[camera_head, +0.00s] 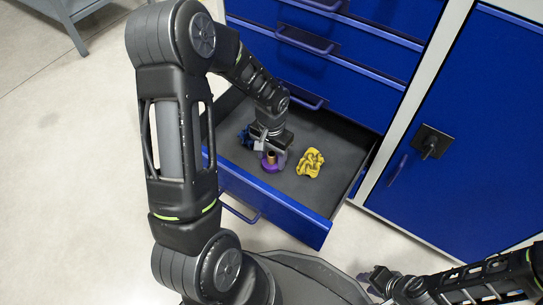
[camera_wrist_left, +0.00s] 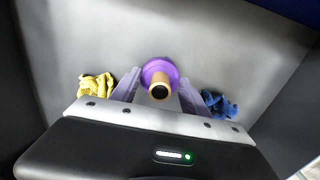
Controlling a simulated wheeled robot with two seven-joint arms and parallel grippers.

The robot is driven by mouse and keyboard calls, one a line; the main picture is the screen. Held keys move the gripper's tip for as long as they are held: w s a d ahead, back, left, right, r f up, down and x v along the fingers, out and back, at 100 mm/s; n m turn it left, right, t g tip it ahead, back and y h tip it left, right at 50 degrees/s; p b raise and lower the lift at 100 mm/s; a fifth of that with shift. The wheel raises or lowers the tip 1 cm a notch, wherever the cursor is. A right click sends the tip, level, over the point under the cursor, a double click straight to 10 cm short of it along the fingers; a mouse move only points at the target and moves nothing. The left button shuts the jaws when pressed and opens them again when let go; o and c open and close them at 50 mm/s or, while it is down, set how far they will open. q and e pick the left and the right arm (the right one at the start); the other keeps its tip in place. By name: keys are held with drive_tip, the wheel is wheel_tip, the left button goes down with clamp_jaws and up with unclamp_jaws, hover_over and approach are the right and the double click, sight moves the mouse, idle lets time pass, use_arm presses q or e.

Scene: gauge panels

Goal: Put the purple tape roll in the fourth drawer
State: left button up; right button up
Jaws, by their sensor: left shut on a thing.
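The purple tape roll (camera_head: 271,164) with its brown core is inside the open drawer (camera_head: 308,229), low in the blue cabinet. My left gripper (camera_head: 270,150) reaches down into this drawer and is shut on the tape roll. In the left wrist view, the tape roll (camera_wrist_left: 162,68) shows between the two fingers of the gripper (camera_wrist_left: 159,80), over the grey drawer floor. I cannot tell whether the roll touches the floor. My right gripper (camera_head: 378,279) is at the lower right, outside the drawer, and its jaws are unclear.
A crumpled yellow thing (camera_head: 310,162) lies in the drawer right of the roll, and a blue one (camera_head: 246,138) lies to its left, partly hidden by my arm. Shut drawers (camera_head: 340,60) are above. A blue door (camera_head: 460,140) with a black handle stands at the right.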

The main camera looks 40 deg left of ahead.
sight(272, 154)
use_arm(q)
drive_tip(key=o, duration=1.3)
drive_tip(key=shift+f, duration=0.1)
drive_tip(key=shift+o, duration=0.2)
drive_tip(key=shift+r, duration=0.3)
wheel_tip(272, 154, up, 12)
drive_tip(key=p, duration=0.4)
drive_tip(key=shift+p, duration=0.4)
drive_tip(key=shift+f, duration=0.1)
